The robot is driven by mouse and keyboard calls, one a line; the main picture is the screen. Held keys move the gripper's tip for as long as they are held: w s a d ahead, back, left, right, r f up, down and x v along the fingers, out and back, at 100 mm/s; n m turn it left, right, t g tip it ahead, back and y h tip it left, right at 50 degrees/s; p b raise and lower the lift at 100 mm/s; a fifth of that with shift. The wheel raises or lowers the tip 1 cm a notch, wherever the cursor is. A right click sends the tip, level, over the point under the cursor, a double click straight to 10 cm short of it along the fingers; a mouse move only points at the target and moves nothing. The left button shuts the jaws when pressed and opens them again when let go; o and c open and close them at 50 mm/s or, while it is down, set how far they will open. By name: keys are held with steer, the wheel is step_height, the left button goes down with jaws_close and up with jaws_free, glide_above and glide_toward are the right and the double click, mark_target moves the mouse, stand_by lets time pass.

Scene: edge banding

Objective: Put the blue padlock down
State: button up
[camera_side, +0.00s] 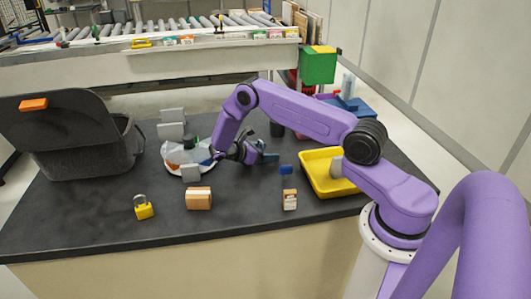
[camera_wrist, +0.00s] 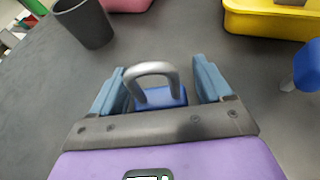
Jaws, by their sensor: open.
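The blue padlock (camera_wrist: 163,97), with a grey metal shackle, is between the two fingers of my gripper (camera_wrist: 158,68) in the wrist view. The fingers stand open, with a gap on each side of the padlock. Its lower part is hidden behind the gripper's front edge, so I cannot see clearly what it rests on. In the side view my gripper (camera_side: 262,153) is low over the dark table (camera_side: 235,220), near its middle, and the padlock cannot be made out there.
Another blue object (camera_side: 286,169) lies right of my gripper; it also shows in the wrist view (camera_wrist: 306,65). A yellow tray (camera_side: 312,184) stands further right, a dark cup (camera_side: 277,128) behind.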

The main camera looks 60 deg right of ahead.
steer(key=v, duration=1.2)
steer(key=shift+w+r, duration=0.1)
steer(key=shift+r, duration=0.05)
steer(key=s+a+r+t+y, duration=0.4)
steer(key=s+a+r+y, duration=0.2)
steer(key=s+a+r, duration=0.85)
steer(key=s+a+r+m+t+y, duration=0.1)
steer(key=s+y, duration=0.6)
steer(key=s, duration=1.4)
steer(key=shift+s+a+r, duration=0.4)
steer(key=shift+a+r, duration=0.35)
steer(key=shift+r, duration=0.2)
